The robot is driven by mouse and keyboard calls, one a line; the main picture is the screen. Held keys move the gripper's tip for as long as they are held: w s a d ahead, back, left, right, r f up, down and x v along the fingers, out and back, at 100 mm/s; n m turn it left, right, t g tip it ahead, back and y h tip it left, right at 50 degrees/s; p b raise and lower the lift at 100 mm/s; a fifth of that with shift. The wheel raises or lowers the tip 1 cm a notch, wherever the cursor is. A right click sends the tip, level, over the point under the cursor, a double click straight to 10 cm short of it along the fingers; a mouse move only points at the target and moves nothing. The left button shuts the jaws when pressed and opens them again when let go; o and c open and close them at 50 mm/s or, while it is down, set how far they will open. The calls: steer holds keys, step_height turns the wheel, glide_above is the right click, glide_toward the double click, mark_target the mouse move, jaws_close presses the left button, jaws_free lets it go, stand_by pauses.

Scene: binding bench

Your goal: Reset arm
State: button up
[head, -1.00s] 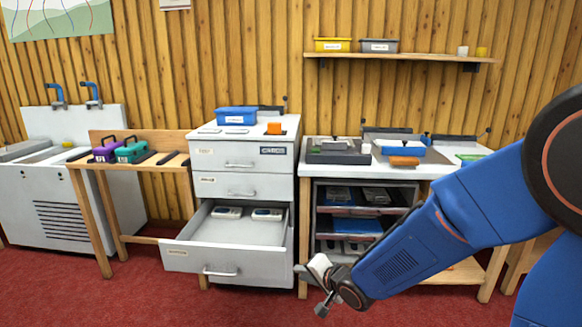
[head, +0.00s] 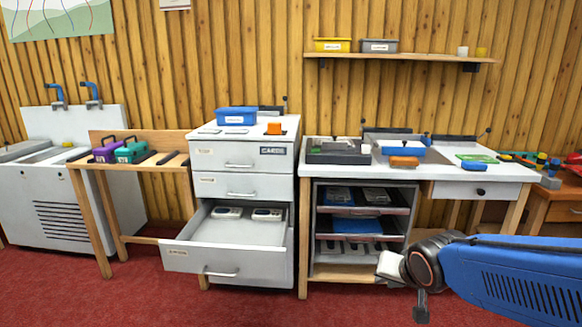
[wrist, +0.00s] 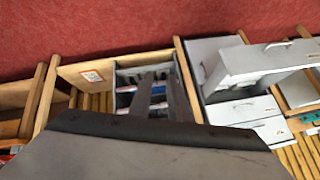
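My blue arm reaches in from the right in the head view. My gripper (head: 405,288) hangs low in front of the workbench's open shelves, above the red floor. Its two fingers look apart. In the wrist view two dark fingers (wrist: 160,95) stand apart, with shelf contents showing in the gap behind them. I see nothing held. The wrist view appears upside down.
The grey cabinet's bottom drawer (head: 225,250) stands pulled out, with two small devices inside. The workbench (head: 440,172) carries presses, a blue tray and an orange block. A wooden rack (head: 130,166) stands left. The red carpet in front is clear.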

steer(key=s+d+r+n+g, duration=0.1)
steer(key=s+d, duration=0.1)
steer(key=s, duration=0.7)
steer(key=s+d+r+n+g, duration=0.2)
steer(key=s+d, duration=0.1)
steer(key=s, duration=0.6)
steer(key=shift+s+n+h, duration=0.15)
steer(key=shift+n+h, duration=0.15)
